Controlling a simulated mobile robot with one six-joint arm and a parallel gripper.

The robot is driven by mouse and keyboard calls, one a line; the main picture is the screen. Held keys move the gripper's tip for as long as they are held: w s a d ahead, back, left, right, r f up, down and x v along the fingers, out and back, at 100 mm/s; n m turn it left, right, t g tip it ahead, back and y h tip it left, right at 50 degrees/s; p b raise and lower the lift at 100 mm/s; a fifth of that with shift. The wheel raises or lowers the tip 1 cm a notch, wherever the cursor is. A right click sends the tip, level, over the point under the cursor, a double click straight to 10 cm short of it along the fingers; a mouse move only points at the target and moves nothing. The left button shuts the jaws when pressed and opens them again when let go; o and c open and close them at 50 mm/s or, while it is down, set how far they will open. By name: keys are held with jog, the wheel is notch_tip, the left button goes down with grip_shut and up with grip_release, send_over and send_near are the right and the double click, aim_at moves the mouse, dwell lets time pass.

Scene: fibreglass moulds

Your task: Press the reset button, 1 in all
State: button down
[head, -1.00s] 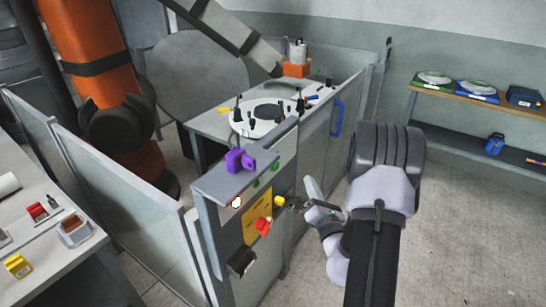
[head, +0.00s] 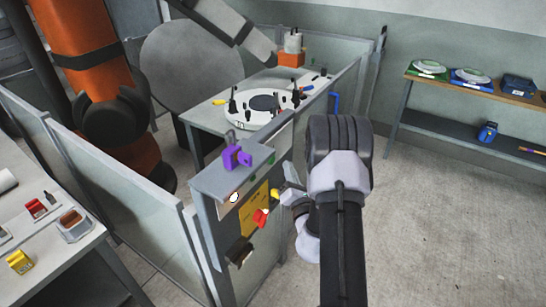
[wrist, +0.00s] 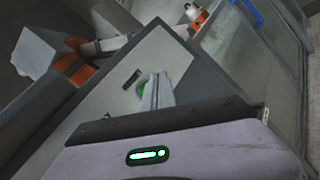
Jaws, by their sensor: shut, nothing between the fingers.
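A grey control panel (head: 222,218) stands at the corner of the fenced cell. It carries a pale lit button (head: 233,197), a yellow plate (head: 252,212) with a red knob (head: 260,217), and small green buttons (head: 254,177) higher up. No label reading "reset" is legible. My gripper (head: 284,196) is shut and empty, at the right side of the panel in the head view. In the wrist view its fingertips (wrist: 156,90) overlap a green button (wrist: 144,87) on a light plate and partly hide it. I cannot tell whether they touch it.
A purple padlock-like piece (head: 236,156) sits on top of the panel. A round white fixture (head: 265,104) is on the table inside the fence. A bench (head: 70,270) with small items is at left, a shelf (head: 450,85) at right. The floor at right is clear.

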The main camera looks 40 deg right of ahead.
jog(key=shift+w+a+p, duration=0.2)
jog(key=shift+w, duration=0.3)
jog(key=shift+w+a+p, duration=0.15)
jog(key=shift+w+a, duration=0.05)
jog(key=shift+w, duration=0.25)
jog(key=shift+w, duration=0.1)
dwell(1.3)
jog(key=shift+w+a, duration=0.15)
jog(key=shift+w, duration=0.15)
jog(key=shift+w+a+p, duration=0.2)
jog(key=shift+w+p, duration=0.15)
jog(key=shift+p, duration=0.05)
dwell(0.5)
jog(key=shift+s, duration=0.1)
jog(key=shift+s+d+b, duration=0.3)
jog(key=shift+s, duration=0.35)
jog(key=shift+s+d+b, duration=0.35)
jog(key=shift+s, duration=0.45)
jog(key=shift+s+d+b, duration=0.3)
jog(key=shift+s, duration=0.45)
jog(key=shift+s+d+b, duration=0.35)
jog(key=shift+s, duration=0.45)
